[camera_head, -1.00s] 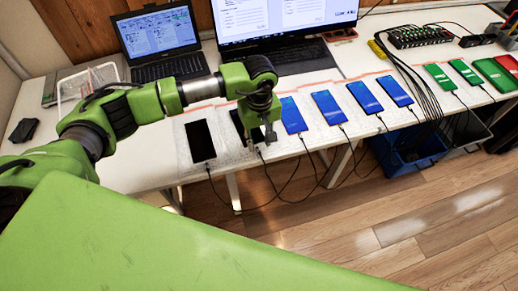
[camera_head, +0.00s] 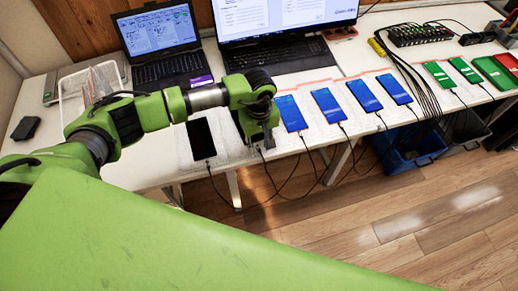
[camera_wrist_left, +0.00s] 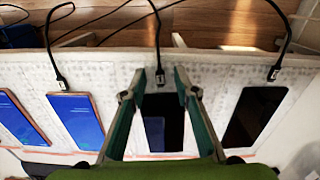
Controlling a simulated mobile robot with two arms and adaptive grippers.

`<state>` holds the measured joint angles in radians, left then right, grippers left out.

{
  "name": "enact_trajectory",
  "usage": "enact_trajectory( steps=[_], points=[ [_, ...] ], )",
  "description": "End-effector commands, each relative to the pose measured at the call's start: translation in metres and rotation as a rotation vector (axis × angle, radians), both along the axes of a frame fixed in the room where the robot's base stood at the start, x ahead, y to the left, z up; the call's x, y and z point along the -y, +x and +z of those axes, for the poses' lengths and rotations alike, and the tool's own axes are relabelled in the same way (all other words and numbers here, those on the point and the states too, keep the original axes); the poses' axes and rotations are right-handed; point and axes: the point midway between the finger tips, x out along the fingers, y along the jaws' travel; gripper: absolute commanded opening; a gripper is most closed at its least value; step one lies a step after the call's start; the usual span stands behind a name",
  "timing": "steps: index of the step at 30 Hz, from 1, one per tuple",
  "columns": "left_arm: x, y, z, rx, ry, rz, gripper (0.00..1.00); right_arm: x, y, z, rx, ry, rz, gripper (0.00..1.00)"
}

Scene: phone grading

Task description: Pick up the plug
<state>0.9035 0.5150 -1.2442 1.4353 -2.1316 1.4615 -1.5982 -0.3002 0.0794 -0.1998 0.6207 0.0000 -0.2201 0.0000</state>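The black plug (camera_wrist_left: 159,77) on its cable sits at the end of a dark phone (camera_wrist_left: 163,122) near the table edge in the left wrist view. My left gripper (camera_wrist_left: 160,78) is open, with one fingertip on each side of the plug and a gap to it visible. In the head view my left gripper (camera_head: 259,143) is low over the table's front edge and hides most of that phone. Whether the plug is seated in the phone is hard to tell. My right gripper is not in view.
Another dark phone (camera_head: 201,139) lies to the left, and blue phones (camera_head: 292,114) lie in a row to the right, each with a cable. Green phones (camera_head: 438,76) are farther right. Laptops (camera_head: 160,45) stand behind. A blue bin (camera_head: 400,158) is below the table.

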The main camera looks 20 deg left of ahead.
Motion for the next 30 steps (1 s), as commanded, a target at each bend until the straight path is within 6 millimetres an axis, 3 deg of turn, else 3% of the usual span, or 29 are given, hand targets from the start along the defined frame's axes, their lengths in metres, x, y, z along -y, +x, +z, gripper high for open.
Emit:
enact_trajectory(
  steps=[18, 19, 22, 23, 30],
  points=[
    [-0.0002, 0.0001, -0.0025, 0.0, 0.0, 0.0, 0.28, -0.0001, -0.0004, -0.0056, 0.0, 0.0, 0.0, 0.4],
    [-0.0002, 0.0001, -0.0025, 0.0, 0.0, 0.0, 0.25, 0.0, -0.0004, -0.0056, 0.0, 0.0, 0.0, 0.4],
    [-0.0002, 0.0001, -0.0025, 0.0, 0.0, 0.0, 0.03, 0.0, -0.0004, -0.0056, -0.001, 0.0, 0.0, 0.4],
    [-0.0002, 0.0001, -0.0026, 0.0, 0.0, 0.0, 0.0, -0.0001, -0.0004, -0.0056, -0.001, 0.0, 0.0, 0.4],
    [-0.0002, 0.0001, -0.0026, 0.0, 0.0, 0.0, 0.0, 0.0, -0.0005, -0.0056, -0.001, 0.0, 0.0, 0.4]
  ],
)
